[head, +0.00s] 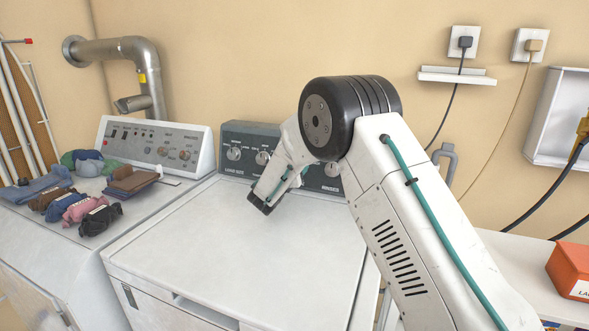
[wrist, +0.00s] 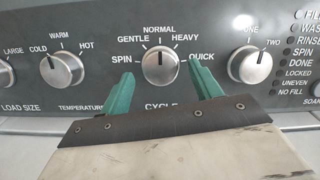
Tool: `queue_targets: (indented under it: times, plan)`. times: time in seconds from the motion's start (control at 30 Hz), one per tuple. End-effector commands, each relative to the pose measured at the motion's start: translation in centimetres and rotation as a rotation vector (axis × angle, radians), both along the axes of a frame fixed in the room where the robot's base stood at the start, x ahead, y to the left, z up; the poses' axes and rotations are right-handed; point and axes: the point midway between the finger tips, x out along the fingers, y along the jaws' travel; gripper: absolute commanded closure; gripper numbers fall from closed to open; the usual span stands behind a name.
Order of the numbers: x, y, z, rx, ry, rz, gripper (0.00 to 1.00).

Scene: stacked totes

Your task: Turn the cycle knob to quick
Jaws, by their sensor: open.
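The cycle knob (wrist: 160,64) is a round silver dial on the dark grey control panel, seen in the wrist view above the label CYCLE. Its pointer line stands upright, at NORMAL. The QUICK mark (wrist: 201,57) is at the right end of its scale, and SPIN is at the left end. My gripper (wrist: 161,86) is open, with one teal finger below left of the knob and one below right. Nothing is between the fingers, and I cannot tell how far they are from the panel. In the head view my gripper (head: 265,203) is in front of the panel, and my arm hides part of it.
The temperature knob (wrist: 62,69) is left of the cycle knob, and the rinses knob (wrist: 250,64) is to its right. The washer top (head: 215,235) is clear. Folded clothes (head: 88,210) lie on the left machine. An orange box (head: 570,268) stands at the right.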

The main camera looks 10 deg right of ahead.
Motion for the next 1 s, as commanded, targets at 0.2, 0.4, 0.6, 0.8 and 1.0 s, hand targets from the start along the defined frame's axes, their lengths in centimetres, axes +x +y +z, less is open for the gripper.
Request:
queue_targets:
  times: [0.2,0.4,0.6,0.8,1.0]
  plan:
    - [0.73,-0.55,-0.04,-0.001,0.001,0.000,0.37]
    - [0.71,-0.54,-0.02,-0.001,0.001,0.000,0.45]
    - [0.68,-0.54,-0.01,0.000,0.000,0.000,0.81]
    - [0.69,-0.53,-0.02,0.011,-0.008,-0.004,0.81]
    - [0.74,-0.46,-0.01,0.064,-0.047,-0.021,0.81]
